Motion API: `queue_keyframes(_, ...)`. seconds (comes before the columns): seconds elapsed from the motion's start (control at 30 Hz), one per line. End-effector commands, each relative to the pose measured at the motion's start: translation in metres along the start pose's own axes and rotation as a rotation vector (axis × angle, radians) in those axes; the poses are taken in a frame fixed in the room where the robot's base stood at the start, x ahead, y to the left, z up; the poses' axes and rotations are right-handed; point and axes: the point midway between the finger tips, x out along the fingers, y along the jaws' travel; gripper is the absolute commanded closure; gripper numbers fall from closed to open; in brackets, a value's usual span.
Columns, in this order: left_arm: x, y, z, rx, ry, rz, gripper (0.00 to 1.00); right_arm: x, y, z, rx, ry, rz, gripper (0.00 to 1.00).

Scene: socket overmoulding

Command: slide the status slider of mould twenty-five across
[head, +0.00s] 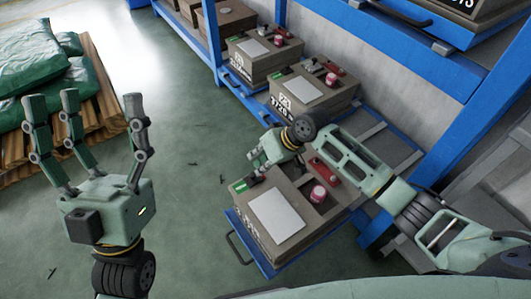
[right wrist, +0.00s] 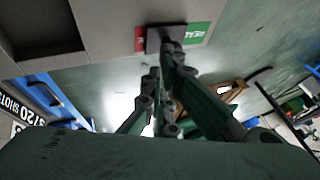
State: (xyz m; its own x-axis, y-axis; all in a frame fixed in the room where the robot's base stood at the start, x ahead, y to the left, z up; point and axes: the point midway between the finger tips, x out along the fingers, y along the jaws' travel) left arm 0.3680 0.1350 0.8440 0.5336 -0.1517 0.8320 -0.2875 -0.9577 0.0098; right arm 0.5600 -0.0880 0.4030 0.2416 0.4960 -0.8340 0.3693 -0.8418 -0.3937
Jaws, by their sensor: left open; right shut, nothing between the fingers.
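A grey-brown mould box (head: 315,222) with a white sheet on top sits nearest me; I cannot read its number. Its status slider shows in the right wrist view as a dark block (right wrist: 160,40) on the lid edge, with a red patch (right wrist: 140,38) on its left and a green patch (right wrist: 197,33) with part of a word on its right. My right gripper (head: 258,168) is shut and empty, its fingertips right at the slider; whether they touch it I cannot tell. My left gripper (head: 84,104) is open, fingers up, away from the mould over the floor.
The mould rests on a blue pulled-out tray (head: 244,248). More mould boxes (head: 318,92) stand behind it on the blue rack (head: 360,45). Green sacks (head: 40,70) lie on a wooden pallet (head: 98,88) at left.

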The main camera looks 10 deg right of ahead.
Motion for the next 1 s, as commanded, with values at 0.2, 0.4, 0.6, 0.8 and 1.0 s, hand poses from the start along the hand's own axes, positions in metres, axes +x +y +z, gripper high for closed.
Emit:
queue_keyframes(0.2, 0.002, -0.005, 0.046, 0.014, -0.250, -0.008, 0.27, 0.004, -0.014, 0.002, 0.000, -0.002, -0.002, 1.00)
queue_keyframes(0.4, -0.014, -0.011, 0.089, 0.024, -0.480, -0.018, 0.27, 0.007, -0.022, 0.003, 0.000, 0.000, -0.003, 1.00)
queue_keyframes(0.6, -0.037, -0.017, 0.122, 0.032, -0.682, -0.029, 0.27, 0.011, -0.029, 0.005, 0.000, -0.001, -0.003, 1.00)
queue_keyframes(0.8, -0.051, -0.019, 0.135, 0.035, -0.771, -0.033, 0.27, 0.013, -0.032, 0.006, -0.001, 0.000, -0.002, 1.00)
queue_keyframes(1.0, -0.052, -0.019, 0.136, 0.035, -0.775, -0.034, 0.27, 0.013, -0.032, 0.006, -0.001, -0.001, -0.002, 1.00)
